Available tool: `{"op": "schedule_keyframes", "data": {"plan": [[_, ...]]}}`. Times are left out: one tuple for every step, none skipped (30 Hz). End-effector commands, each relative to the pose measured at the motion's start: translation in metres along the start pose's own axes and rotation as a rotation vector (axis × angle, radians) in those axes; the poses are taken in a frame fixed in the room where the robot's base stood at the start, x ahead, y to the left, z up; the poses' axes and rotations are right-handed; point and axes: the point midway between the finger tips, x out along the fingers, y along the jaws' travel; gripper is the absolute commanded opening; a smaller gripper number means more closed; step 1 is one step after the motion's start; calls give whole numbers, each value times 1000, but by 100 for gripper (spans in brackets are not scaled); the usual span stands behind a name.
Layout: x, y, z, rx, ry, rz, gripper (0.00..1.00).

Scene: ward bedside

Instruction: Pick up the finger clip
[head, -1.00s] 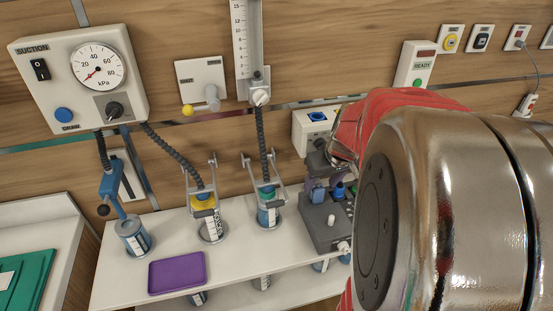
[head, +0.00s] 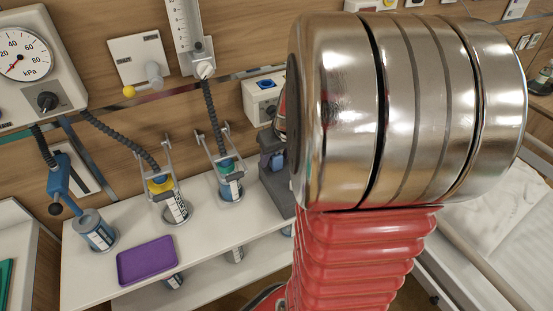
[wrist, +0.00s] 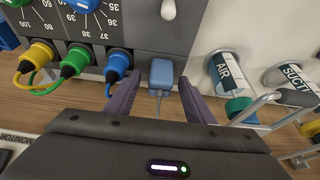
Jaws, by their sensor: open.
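In the wrist view, a small blue-grey block with a thin cable, which looks like the finger clip (wrist: 161,72), sits at the edge of a grey device (wrist: 150,30). My gripper (wrist: 158,82) is open, with one dark purple finger on each side of the block. The block is between the fingertips, and gaps show on both sides; I see no grip on it. Its cable runs down the picture between the fingers. In the head view, my arm covers my gripper and most of the device; a bluish part of the device (head: 275,161) shows beside the arm.
Yellow, green and blue plugs with cables (wrist: 75,65) stand close left of my gripper. A jar marked AIR (wrist: 228,75) and a suction jar (wrist: 290,78) stand to the right. A purple tray (head: 147,261) lies on the white shelf (head: 85,285).

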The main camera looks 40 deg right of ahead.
Motion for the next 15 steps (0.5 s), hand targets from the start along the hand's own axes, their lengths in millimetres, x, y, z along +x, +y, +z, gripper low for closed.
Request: {"op": "schedule_keyframes", "data": {"plan": [[0, 0, 0, 0, 0, 0, 48], [0, 0, 0, 0, 0, 0, 48], [0, 0, 0, 0, 0, 0, 48], [0, 0, 0, 0, 0, 0, 47], [0, 0, 0, 0, 0, 0, 45], [0, 0, 0, 0, 0, 0, 42], [0, 0, 0, 0, 0, 0, 40], [0, 0, 0, 0, 0, 0, 38], [0, 0, 0, 0, 0, 0, 35], [0, 0, 0, 0, 0, 0, 33], [0, 0, 0, 0, 0, 0, 31], [0, 0, 0, 0, 0, 0, 28], [0, 0, 0, 0, 0, 0, 26], [0, 0, 0, 0, 0, 0, 24], [0, 0, 0, 0, 0, 0, 21]]}}
